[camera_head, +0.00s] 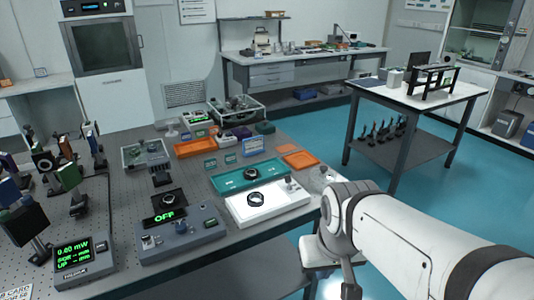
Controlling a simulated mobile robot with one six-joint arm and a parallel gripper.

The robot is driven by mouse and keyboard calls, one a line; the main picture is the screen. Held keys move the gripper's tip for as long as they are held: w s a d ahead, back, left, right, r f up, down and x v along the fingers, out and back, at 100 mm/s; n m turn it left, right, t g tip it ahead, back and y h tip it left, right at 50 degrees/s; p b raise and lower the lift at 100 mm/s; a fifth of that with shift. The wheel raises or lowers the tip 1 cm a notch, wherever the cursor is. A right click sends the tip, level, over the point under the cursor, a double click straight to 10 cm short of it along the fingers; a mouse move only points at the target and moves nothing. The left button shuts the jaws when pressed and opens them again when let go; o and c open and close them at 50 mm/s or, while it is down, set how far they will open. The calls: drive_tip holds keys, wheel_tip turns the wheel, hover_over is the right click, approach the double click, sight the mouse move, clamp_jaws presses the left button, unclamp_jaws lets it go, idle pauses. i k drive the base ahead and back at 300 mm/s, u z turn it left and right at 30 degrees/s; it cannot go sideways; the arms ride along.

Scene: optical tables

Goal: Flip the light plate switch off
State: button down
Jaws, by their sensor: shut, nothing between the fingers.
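The light plate (238,211) is a flat white box near the front edge of the grey optical table. Its top glows bright white. A dark ring-shaped part (255,199) lies on it. A small knob or switch (290,185) stands at its right end, too small to tell its position. My white arm comes in from the right and bends down beside the table's right front edge. My gripper (350,287) seems to be the narrow grey part at the bottom, shut and empty, apart from the plate. Its tips are hard to make out.
A teal tray (225,186) lies just behind the plate. A grey controller reading OFF (205,234) stands to its left, with a power meter (85,260) farther left. Orange trays (300,160) and optics stand behind. A small post (323,173) stands near the right edge.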

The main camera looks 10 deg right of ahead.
sight(288, 179)
drive_tip(key=z, duration=0.25)
drive_tip(key=i, duration=1.15)
drive_tip(key=u, duration=0.4)
